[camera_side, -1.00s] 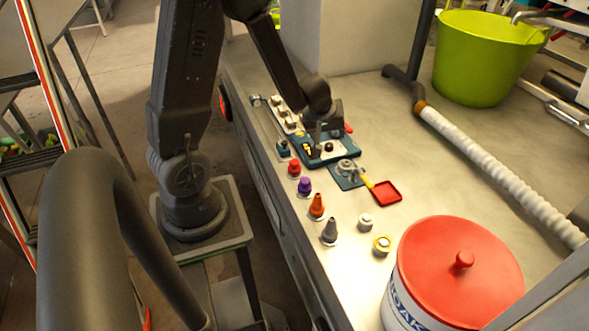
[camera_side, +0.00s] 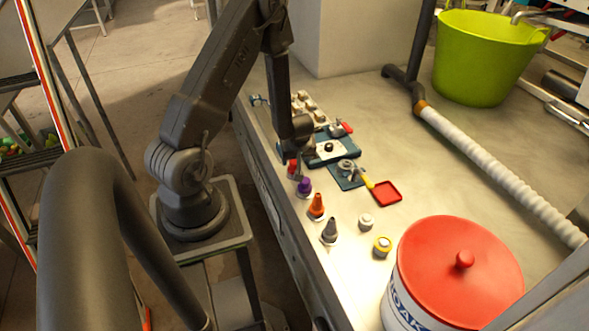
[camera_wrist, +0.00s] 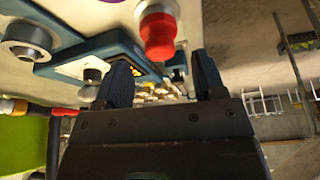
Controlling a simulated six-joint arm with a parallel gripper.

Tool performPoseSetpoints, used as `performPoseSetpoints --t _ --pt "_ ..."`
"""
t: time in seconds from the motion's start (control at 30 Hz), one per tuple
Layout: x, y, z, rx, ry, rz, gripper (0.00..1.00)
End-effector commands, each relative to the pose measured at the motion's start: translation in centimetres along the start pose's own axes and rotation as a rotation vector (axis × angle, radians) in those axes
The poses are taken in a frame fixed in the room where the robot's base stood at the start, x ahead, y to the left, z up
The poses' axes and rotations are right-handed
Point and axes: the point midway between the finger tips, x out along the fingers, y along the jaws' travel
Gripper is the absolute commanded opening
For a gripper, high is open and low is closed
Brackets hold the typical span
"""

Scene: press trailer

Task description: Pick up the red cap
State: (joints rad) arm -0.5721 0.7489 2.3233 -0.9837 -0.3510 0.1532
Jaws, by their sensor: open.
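The red cap (camera_side: 292,169) stands near the left edge of the metal table in the side view, partly hidden by my gripper (camera_side: 291,157). In the wrist view the red cap (camera_wrist: 158,36) is on a pale round base at the top centre. My gripper (camera_wrist: 162,75) shows there with its two dark fingers spread and nothing held between them. The cap lies beyond the fingertips, in line with the gap between them. I cannot tell whether a finger touches it.
A purple cap (camera_side: 304,187), an orange cone (camera_side: 316,206) and a grey cone (camera_side: 329,231) stand in a row towards the front. A blue fixture (camera_side: 335,153) sits behind and to the right. A red tray (camera_side: 386,193) and a red-lidded tub (camera_side: 457,265) are further right.

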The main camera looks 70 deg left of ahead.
Motion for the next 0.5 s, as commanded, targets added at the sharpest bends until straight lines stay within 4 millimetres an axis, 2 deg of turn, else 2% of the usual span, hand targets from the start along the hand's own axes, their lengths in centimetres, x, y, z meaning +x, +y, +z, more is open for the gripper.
performPoseSetpoints --t 0.17,0.5 --pt "1.0 0.0 0.0 -0.001 -0.001 -0.001 0.64" --pt "5.3 0.0 0.2 -0.001 -0.003 0.001 0.64"
